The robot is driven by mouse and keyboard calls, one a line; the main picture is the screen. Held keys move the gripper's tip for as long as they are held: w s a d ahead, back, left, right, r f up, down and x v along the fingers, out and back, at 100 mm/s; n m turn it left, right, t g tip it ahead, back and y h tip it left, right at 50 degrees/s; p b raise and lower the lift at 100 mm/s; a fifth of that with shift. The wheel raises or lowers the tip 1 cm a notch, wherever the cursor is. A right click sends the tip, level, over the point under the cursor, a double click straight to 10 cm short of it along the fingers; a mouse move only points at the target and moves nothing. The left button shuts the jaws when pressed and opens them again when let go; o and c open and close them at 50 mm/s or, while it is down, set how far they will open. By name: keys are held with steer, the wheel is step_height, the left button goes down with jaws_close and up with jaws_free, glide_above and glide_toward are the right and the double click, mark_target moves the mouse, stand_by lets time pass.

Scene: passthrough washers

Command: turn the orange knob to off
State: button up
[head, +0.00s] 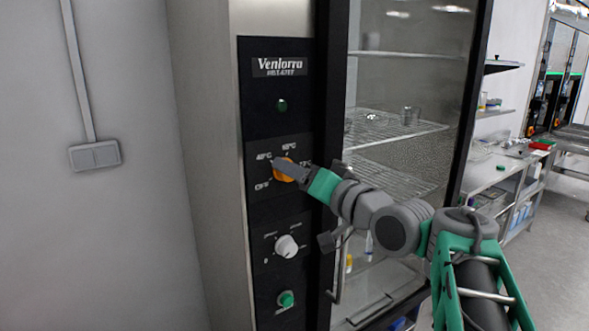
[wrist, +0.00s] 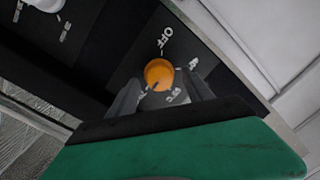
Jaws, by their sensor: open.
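The orange knob (head: 287,177) is on the dark control panel of the cabinet, with printed labels around it. OFF is at its lower left in the head view. In the wrist view the orange knob (wrist: 159,72) shows with the OFF label above it. A dark mark on the knob's face points to the lower left there, away from OFF. My gripper (head: 281,167) is at the knob in the head view and covers part of it. In the wrist view my gripper (wrist: 162,84) is open, with one finger on each side of the knob. Finger contact cannot be told.
A white knob (head: 287,246) and a green button (head: 286,299) are below on the same panel, and a green light (head: 282,105) is above. A glass door (head: 405,130) with wire shelves is just right of the panel. A grey wall with a switch (head: 95,155) is at left.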

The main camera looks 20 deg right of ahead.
steer(key=shift+w+a, duration=0.1)
steer(key=shift+w, duration=0.05)
steer(key=shift+c, duration=0.6)
jaws_close()
